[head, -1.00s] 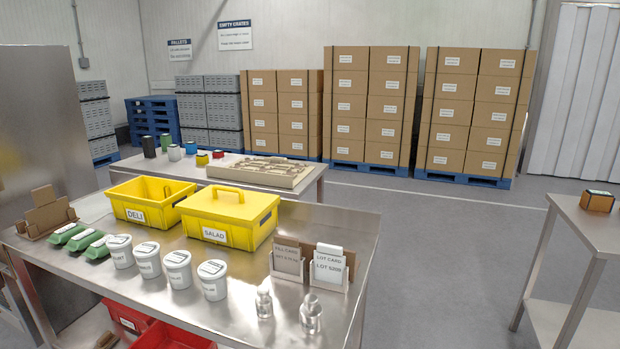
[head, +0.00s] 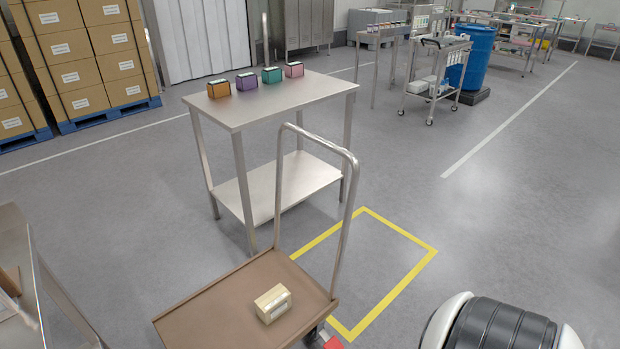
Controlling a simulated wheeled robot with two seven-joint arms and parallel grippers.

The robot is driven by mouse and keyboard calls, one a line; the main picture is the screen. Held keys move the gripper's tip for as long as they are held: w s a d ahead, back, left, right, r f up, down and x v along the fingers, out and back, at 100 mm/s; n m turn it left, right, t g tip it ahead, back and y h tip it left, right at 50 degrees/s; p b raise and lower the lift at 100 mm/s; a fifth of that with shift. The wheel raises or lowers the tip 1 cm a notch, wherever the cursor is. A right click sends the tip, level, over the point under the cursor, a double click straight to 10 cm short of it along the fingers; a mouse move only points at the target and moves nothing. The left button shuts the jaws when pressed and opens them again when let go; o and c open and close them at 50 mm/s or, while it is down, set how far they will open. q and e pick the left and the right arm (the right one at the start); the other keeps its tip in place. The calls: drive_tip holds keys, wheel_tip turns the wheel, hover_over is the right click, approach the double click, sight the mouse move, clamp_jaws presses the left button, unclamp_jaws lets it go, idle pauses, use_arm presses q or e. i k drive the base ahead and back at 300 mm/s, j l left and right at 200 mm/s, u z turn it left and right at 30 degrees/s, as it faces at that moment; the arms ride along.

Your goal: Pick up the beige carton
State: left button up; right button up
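The beige carton (head: 273,303) is a small pale box with a whitish label on its side. It lies on the brown deck of a trolley (head: 220,312), toward the deck's right side and near the foot of the metal handle. Nothing touches it except the deck. Neither of my grippers shows in the head view. A rounded white and black part of me is at the bottom right, well apart from the carton.
The trolley's tall handle (head: 349,205) rises behind the carton. A steel table (head: 300,94) with several coloured boxes stands beyond it. A yellow floor outline (head: 402,285) lies to the right. A steel table edge (head: 62,300) is at left. Open floor lies right.

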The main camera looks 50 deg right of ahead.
sight(274, 304)
drive_tip(key=i+l+z, duration=0.1)
drive_tip(key=z, duration=1.05)
